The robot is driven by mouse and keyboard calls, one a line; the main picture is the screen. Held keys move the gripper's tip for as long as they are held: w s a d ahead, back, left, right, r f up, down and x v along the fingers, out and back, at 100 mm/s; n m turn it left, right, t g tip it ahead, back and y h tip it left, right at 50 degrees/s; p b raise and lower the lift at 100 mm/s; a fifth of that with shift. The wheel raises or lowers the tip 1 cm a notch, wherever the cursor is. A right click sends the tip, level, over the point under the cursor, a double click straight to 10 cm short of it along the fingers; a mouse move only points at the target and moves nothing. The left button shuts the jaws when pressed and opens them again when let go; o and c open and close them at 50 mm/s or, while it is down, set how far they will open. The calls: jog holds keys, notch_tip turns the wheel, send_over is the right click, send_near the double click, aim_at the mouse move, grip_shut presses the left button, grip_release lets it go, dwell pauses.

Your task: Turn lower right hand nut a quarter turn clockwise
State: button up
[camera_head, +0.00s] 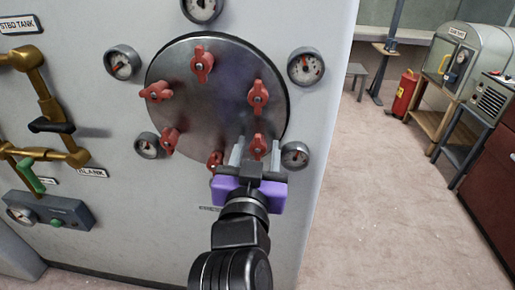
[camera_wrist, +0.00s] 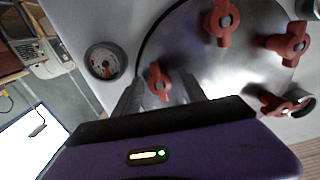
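A round steel hatch cover (camera_head: 225,115) on a pale wall carries a ring of red wing nuts. The lower right nut (camera_head: 258,147) sits near the cover's right edge; it also shows in the wrist view (camera_wrist: 159,83). My gripper (camera_head: 257,145) is at this nut with its two grey fingers apart, one on each side. In the wrist view the nut is between the fingertips of my gripper (camera_wrist: 160,84), with some gap visible. I cannot tell whether either finger touches it. The nut's lower part is partly hidden by my gripper in the head view.
The bottom nut (camera_head: 215,161) is close to the left of my gripper, and the upper right nut (camera_head: 258,96) is above. A gauge (camera_head: 295,155) is just right of my gripper. Brass pipes (camera_head: 50,110) are at left. Open floor (camera_head: 390,200) lies to the right.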

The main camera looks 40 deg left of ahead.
jog(key=v, duration=0.8)
jog(key=shift+w+a, duration=0.1)
jog(key=shift+a, duration=0.05)
dwell(0.5)
